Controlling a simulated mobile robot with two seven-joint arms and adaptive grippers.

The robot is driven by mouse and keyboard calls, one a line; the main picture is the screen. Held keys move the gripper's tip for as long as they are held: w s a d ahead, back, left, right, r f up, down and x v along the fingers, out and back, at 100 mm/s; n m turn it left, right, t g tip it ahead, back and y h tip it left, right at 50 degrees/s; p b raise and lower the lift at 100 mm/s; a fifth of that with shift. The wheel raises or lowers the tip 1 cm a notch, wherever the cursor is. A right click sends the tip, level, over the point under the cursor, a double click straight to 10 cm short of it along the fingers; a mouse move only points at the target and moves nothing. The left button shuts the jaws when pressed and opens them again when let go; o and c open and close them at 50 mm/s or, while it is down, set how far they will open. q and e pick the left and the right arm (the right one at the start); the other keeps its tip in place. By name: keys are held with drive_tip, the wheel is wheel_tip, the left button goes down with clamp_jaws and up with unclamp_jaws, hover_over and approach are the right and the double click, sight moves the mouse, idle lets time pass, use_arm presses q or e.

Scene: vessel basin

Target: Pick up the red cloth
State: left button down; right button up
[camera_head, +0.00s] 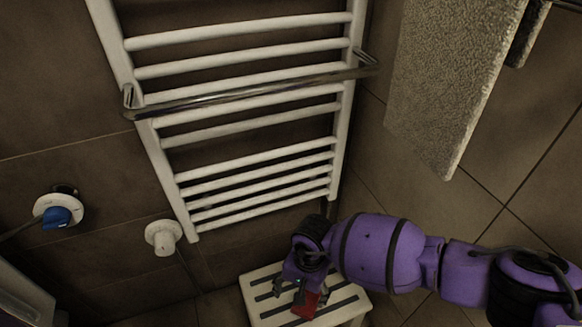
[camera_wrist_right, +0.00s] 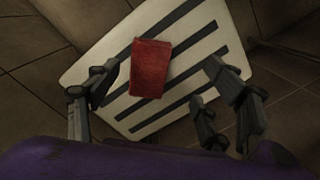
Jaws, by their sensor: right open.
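The red cloth (camera_wrist_right: 151,68) lies as a small folded rectangle on the white slatted stool (camera_wrist_right: 84,75). In the head view the red cloth (camera_head: 306,304) is partly hidden by my right gripper (camera_head: 289,294), which hangs over the stool (camera_head: 344,303). In the wrist view my right gripper (camera_wrist_right: 160,100) is open. Its fingers are apart, on the left and right of the cloth, with nothing between them touching it that I can see. My left gripper is not in view.
A white towel radiator (camera_head: 245,140) with a metal rail (camera_head: 250,91) is on the wall behind the stool. A grey towel (camera_head: 445,85) hangs at the upper right. A blue-knobbed valve (camera_head: 58,213) and a white valve (camera_head: 163,238) are at the left. Tiled floor surrounds the stool.

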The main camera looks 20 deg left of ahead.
sight(308, 297)
drive_tip(key=shift+w+d+f, duration=0.1)
drive_tip(key=shift+w+d, duration=0.15)
drive_tip(key=shift+w, duration=0.25)
drive_tip(key=shift+w+d+f, duration=0.1)
drive_tip(key=shift+w+d, duration=0.1)
drive_tip(key=shift+w, duration=0.3)
drive_tip(key=shift+w+d+f+t+b, duration=0.2)
drive_tip(key=shift+w+t+b, duration=0.1)
drive_tip(key=shift+b, duration=0.1)
drive_tip(key=shift+a+f+b, duration=0.1)
drive_tip(key=shift+f+b, duration=0.45)
drive_tip(key=shift+f, duration=0.4)
wheel_tip(308, 297, down, 5)
drive_tip(key=b, duration=0.3)
drive_tip(key=shift+f, duration=0.1)
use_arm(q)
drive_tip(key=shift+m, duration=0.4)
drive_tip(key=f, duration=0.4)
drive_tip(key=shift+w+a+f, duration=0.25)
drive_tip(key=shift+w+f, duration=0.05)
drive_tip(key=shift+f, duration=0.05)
use_arm(e)
drive_tip(key=shift+c, duration=0.2)
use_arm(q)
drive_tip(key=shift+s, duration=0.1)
use_arm(e)
drive_tip(key=c, duration=1.1)
